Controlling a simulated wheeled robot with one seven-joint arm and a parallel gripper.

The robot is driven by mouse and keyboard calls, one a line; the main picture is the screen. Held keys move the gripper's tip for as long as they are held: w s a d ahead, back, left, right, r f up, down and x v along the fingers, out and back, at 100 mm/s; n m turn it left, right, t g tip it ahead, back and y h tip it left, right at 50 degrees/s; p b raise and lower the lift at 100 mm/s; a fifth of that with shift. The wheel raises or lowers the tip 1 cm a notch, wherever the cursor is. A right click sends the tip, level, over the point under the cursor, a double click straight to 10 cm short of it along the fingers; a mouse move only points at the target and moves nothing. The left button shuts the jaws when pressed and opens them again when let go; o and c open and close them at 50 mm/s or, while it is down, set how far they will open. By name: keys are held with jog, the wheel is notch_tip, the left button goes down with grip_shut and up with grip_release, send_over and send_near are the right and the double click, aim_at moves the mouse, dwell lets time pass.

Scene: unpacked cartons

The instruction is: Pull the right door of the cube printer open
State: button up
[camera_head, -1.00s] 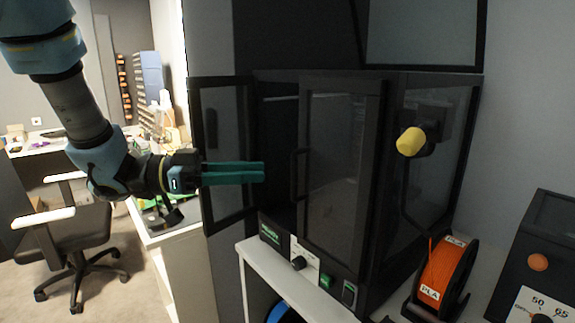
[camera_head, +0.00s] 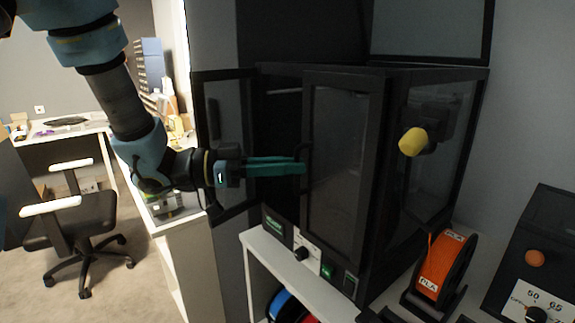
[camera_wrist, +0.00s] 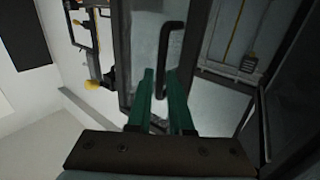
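The black cube printer (camera_head: 385,78) stands on a white shelf unit. Its left door (camera_head: 228,130) is swung open to the left. Its right door (camera_head: 345,160), a dark framed pane, looks shut or nearly so in the head view; I cannot tell exactly. Its bar handle (camera_wrist: 172,45) is at the door's free edge, mostly hidden by my fingers in the head view. My gripper (camera_head: 303,167) reaches in from the left with green fingertips at this handle. In the wrist view my gripper (camera_wrist: 161,72) has its fingers apart, with the handle's lower part between them.
A yellow knob (camera_head: 412,142) sticks out on the printer's right side. An orange filament spool (camera_head: 440,270) and a dark box with a dial (camera_head: 545,240) stand to the right. A chair (camera_head: 85,220) and a desk are at the left.

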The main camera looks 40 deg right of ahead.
grip_shut()
dwell(1.0)
